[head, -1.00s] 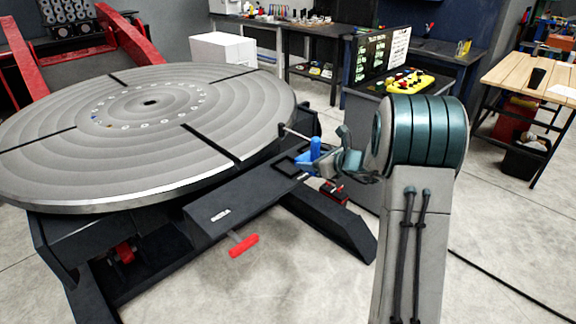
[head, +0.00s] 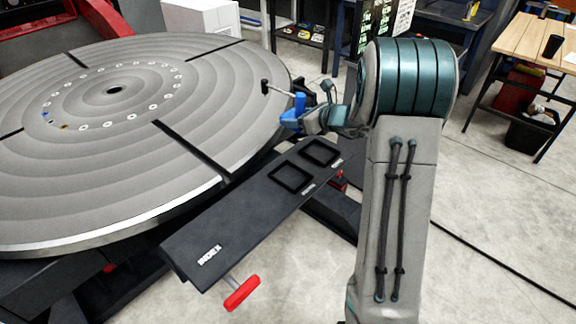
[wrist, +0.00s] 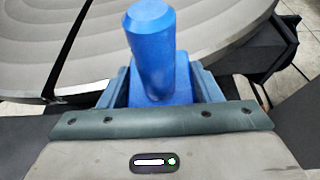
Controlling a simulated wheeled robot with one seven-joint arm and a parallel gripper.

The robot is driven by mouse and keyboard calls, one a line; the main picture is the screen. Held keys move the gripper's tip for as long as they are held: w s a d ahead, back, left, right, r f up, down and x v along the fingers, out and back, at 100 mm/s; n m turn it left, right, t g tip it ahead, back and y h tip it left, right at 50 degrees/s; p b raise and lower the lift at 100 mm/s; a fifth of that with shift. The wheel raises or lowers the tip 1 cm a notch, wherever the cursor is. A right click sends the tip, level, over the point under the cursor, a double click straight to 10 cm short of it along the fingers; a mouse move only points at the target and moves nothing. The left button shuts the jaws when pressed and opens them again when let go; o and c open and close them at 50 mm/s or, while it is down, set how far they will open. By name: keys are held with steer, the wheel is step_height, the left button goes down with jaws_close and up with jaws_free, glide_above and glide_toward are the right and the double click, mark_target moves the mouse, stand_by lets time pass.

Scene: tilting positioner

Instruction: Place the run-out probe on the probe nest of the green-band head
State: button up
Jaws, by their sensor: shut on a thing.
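My gripper (head: 302,118) is shut on the run-out probe (head: 299,104), a blue piece with a thin rod running left to a dark tip (head: 265,86). In the wrist view the probe's blue round body (wrist: 150,45) stands up between the jaws. In the head view the probe appears over the right rim of the big round grey table (head: 60,85), beyond the dark shelf (head: 240,215); its exact height is unclear. The shelf has two square black-rimmed pockets, one (head: 291,193) nearer and one (head: 320,165) farther, both looking empty. I cannot make out a green band.
A red T-handle (head: 242,292) sticks out from the shelf's front end, near the INDEX label. A wooden bench (head: 530,50) stands at the far right. A dark cable crosses the open floor (head: 480,200) on the right.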

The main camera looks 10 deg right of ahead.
glide_above(290, 177)
step_height(290, 177, down, 6)
steer(key=shift+r, duration=0.15)
steer(key=shift+f, duration=2.05)
steer(key=shift+f+b, duration=0.35)
steer(key=shift+s+f+b, duration=0.15)
steer(key=shift+f+b, duration=0.15)
steer(key=shift+b, duration=0.1)
steer(key=o, duration=1.4)
steer(key=shift+o, duration=0.2)
steer(key=shift+f, duration=0.15)
